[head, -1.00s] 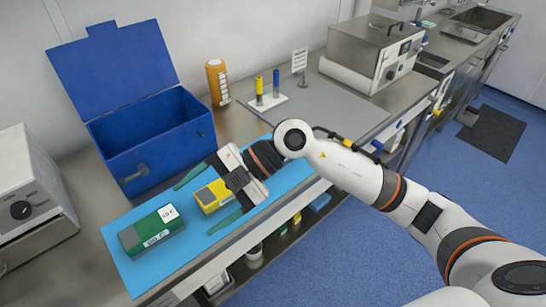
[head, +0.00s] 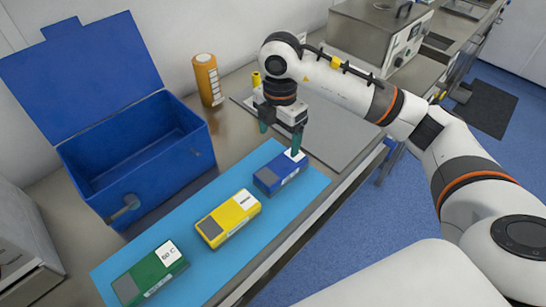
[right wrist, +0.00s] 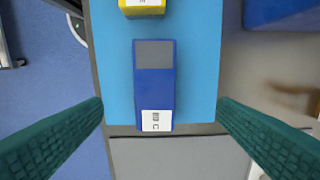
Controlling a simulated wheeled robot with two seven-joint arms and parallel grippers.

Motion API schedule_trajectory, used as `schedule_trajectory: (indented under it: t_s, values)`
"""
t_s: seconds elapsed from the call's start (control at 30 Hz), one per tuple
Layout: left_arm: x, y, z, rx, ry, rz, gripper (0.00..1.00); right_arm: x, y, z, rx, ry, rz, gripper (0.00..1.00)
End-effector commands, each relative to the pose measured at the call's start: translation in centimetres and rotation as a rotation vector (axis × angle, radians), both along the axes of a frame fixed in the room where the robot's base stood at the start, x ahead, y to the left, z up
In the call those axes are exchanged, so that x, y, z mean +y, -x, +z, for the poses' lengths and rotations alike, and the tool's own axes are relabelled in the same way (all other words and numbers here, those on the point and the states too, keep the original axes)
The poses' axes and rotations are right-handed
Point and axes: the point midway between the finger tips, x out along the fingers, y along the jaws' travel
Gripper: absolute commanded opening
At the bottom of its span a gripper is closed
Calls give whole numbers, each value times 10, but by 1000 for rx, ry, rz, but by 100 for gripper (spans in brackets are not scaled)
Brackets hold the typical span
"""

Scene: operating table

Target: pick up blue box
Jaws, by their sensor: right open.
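The blue box (head: 279,173) lies on the light-blue mat (head: 314,186), near its far right end in the head view. It has a white label and a grey patch, and it also shows in the right wrist view (right wrist: 154,85). My right gripper (head: 279,144) is open and points down above the far end of the blue box. In the right wrist view its green fingers (right wrist: 160,118) are wide apart, one on each side of the box, with nothing between them held. My left gripper is not in view.
A yellow box (head: 229,219) and a green box (head: 150,273) lie on the same mat. An open blue bin (head: 147,190) stands left of the mat. An orange bottle (head: 207,80) stands behind. A grey mat (head: 326,136) lies to the right.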

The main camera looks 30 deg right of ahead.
Motion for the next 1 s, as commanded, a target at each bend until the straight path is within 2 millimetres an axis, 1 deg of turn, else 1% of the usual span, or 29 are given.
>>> schedule_trajectory:
  t_s: [0.1,0.2,0.3,0.4,0.47,0.57,0.7,0.77,0.9,1.0]
  values:
    - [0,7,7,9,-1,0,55,-1,2,-18,7,3,-2,82]
    - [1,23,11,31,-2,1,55,-1,2,-36,7,2,0,82]
    - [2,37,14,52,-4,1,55,-1,1,-51,5,1,-1,82]
    - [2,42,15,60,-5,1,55,-1,1,-60,3,0,1,82]
    - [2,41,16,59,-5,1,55,-1,1,-63,3,0,1,82]
    - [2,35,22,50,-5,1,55,-3,1,-71,5,1,-1,82]
    - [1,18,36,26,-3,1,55,-7,1,-92,7,1,0,82]
    - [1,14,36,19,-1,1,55,-6,0,-102,5,0,0,82]
    - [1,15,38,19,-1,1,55,-6,0,-114,3,0,1,82]
    - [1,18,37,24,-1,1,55,-6,0,-116,1,-1,2,82]
